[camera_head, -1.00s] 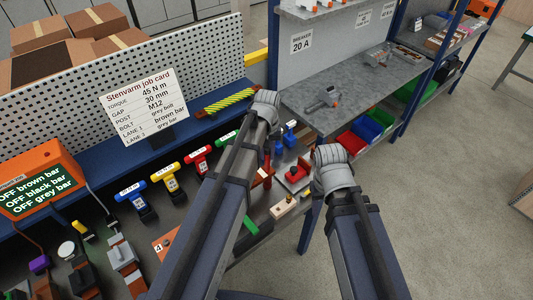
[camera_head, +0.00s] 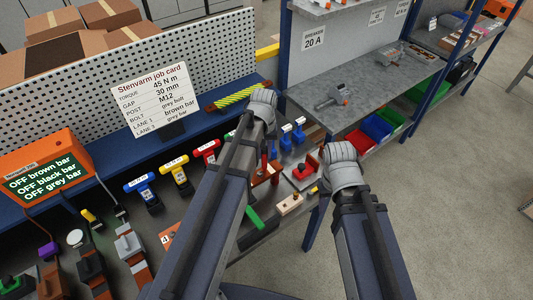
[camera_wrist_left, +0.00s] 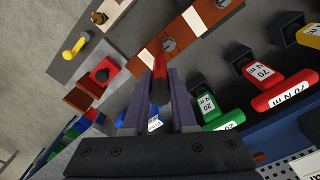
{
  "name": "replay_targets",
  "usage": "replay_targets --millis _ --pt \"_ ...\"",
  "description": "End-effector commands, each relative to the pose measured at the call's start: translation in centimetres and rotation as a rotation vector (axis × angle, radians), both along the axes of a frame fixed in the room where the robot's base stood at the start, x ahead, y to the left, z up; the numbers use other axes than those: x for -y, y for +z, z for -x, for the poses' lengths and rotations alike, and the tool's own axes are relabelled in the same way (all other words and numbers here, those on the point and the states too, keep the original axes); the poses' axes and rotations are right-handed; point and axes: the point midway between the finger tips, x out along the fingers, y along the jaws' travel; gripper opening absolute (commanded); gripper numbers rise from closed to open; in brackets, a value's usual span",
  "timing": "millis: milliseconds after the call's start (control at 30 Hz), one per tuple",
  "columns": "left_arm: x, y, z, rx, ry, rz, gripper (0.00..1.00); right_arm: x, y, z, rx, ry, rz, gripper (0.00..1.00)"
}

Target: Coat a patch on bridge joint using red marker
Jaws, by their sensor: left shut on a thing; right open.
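My left gripper (camera_wrist_left: 158,110) is shut on a red marker (camera_wrist_left: 160,72), which has a dark end and stands out between the two fingers. The marker's red part is over the edge of a brown bar (camera_wrist_left: 190,32) with white bands and a grey bolt (camera_wrist_left: 169,45), apparently the bridge joint. I cannot tell whether it touches the bar. In the head view my left arm hides most of this spot. My right gripper (camera_head: 338,180) is over the bench's right end; its fingers are mostly hidden behind the wrist, and nothing shows in it.
Blue, yellow and red torque tools (camera_head: 175,172) stand in a row on the bench. A red clamp-like block (camera_head: 305,168) and a wooden block (camera_head: 290,204) lie between the arms. A job card (camera_head: 150,95) stands behind. A grey shelf (camera_head: 370,85) is at right.

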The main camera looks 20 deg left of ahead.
Motion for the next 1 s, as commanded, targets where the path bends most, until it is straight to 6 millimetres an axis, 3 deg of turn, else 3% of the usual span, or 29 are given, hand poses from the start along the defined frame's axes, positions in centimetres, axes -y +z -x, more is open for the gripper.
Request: replay_targets --millis 267,700,1000 --pt "0.3 0.0 -0.5 0.000 -0.001 0.000 0.00 0.0 0.0 0.0 0.000 0.000 0.000 0.50" --pt "2.4 -0.1 -3.2 0.000 0.000 0.000 0.00 0.0 -0.1 0.0 0.000 0.000 0.000 0.50" --pt "2.4 -0.3 -3.1 0.000 0.000 0.000 0.00 0.0 -0.3 0.0 0.000 0.000 0.000 0.50"
